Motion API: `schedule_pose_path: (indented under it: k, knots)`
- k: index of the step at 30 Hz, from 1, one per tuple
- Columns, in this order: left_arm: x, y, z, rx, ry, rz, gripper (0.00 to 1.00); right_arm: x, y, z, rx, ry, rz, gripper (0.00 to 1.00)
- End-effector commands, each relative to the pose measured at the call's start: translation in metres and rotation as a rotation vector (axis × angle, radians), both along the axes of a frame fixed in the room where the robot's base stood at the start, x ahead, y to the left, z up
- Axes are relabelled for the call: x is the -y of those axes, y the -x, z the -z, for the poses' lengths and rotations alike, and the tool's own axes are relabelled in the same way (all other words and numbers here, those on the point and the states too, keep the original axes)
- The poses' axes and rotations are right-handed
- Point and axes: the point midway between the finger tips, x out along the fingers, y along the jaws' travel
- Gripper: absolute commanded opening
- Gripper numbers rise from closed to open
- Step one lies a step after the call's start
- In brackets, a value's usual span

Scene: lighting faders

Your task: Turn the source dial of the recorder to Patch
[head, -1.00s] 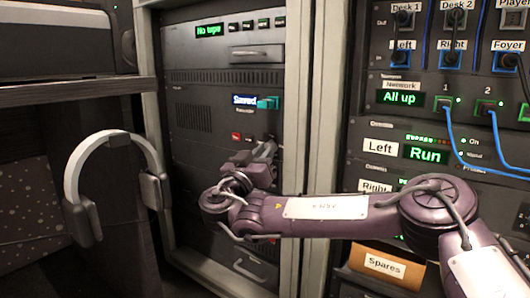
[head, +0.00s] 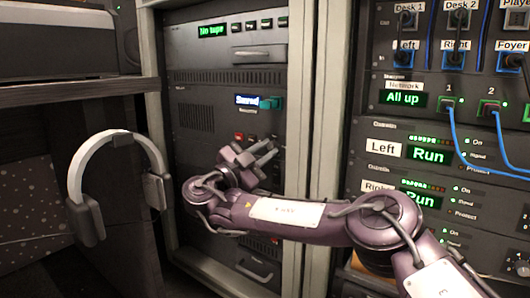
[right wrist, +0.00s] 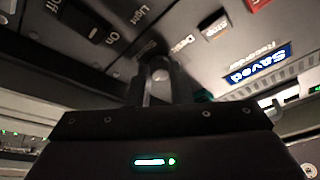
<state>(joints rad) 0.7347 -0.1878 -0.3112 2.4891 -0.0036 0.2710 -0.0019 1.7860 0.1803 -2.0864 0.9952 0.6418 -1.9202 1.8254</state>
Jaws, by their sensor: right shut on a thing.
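The recorder (head: 222,112) is a dark rack unit with a blue "Saved" label, which also shows in the right wrist view (right wrist: 258,64). My right gripper (head: 266,152) is at the panel below that label. In the right wrist view its two fingers (right wrist: 160,75) are shut on a small knob, the source dial (right wrist: 161,74), between them. The dial is mostly covered by the fingers, so its pointer cannot be read. Lettering that looks like "Desk" (right wrist: 184,43) is just beside it. My left gripper is not in view.
A red button (head: 239,136) and a teal part (head: 270,103) are close above the gripper. An On/Off switch (right wrist: 80,22) is near it in the right wrist view. Headphones (head: 75,170) hang at left. Blue cables (head: 456,140) hang at right.

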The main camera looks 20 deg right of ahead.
Motion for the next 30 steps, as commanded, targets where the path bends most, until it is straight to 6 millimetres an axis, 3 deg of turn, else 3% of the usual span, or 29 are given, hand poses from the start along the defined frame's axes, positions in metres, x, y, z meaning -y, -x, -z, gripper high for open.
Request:
schedule_pose_path:
  k: [23,24,29,30]
  knots:
    - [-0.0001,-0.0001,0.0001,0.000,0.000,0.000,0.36,0.0002,-0.0011,-0.0006,0.088,-0.068,-0.001,0.00]
    - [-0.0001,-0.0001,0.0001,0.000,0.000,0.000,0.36,0.0002,-0.0011,-0.0006,0.088,-0.068,-0.001,0.20]
    - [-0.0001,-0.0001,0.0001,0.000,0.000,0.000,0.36,0.0000,-0.0010,-0.0007,0.087,-0.067,-0.001,0.40]
    - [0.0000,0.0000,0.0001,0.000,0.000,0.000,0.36,-0.0001,-0.0009,-0.0006,0.087,-0.067,-0.001,0.40]
